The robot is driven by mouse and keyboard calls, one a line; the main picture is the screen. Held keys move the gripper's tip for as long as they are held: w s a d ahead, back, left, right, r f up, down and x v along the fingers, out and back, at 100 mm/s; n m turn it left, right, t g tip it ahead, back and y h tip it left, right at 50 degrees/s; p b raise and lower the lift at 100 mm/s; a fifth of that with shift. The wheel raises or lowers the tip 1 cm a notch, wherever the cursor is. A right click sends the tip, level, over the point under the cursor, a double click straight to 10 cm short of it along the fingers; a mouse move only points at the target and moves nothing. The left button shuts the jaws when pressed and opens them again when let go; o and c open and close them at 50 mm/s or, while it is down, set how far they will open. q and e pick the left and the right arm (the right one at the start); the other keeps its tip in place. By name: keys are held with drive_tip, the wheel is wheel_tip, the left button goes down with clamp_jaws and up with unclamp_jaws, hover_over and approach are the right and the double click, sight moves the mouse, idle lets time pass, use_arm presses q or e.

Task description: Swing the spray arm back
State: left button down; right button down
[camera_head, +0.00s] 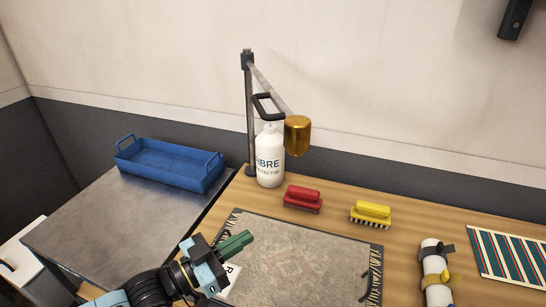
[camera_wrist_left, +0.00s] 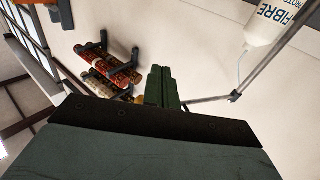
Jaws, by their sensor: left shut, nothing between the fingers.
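The spray arm (camera_head: 270,87) is a thin grey bar on an upright dark post (camera_head: 249,120) at the table's back edge. In the left wrist view, the post (camera_wrist_left: 268,63) and bar (camera_wrist_left: 208,100) show at right; the fingers hide part of the far end. My left gripper (camera_head: 247,238) has green fingers, shut and empty, over the rug's left part. It is nearer to me than the spray arm and apart from it. My right gripper is out of view.
A white FIBRE bottle (camera_head: 269,158) stands beside the post, below the bar. A red brush (camera_head: 303,198) and yellow brush (camera_head: 372,213) lie behind the flat rug (camera_head: 300,262). A blue tray (camera_head: 168,165) sits on the metal table at left. A tied roll (camera_head: 434,270) lies right.

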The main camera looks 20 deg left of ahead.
use_arm(q)
drive_tip(key=s+a+r+m+t+h, duration=0.1)
drive_tip(key=a+r+h, duration=0.3)
drive_tip(key=r, duration=0.5)
drive_tip(key=shift+s+r+m+h, duration=0.25)
drive_tip(key=shift+m+h, duration=0.45)
drive_tip(key=shift+h, duration=0.4)
drive_tip(key=shift+d+p, duration=0.1)
drive_tip(key=shift+p, duration=0.2)
drive_tip(key=p+x, duration=0.3)
drive_tip(key=x, duration=1.1)
drive_tip(key=shift+p, duration=0.4)
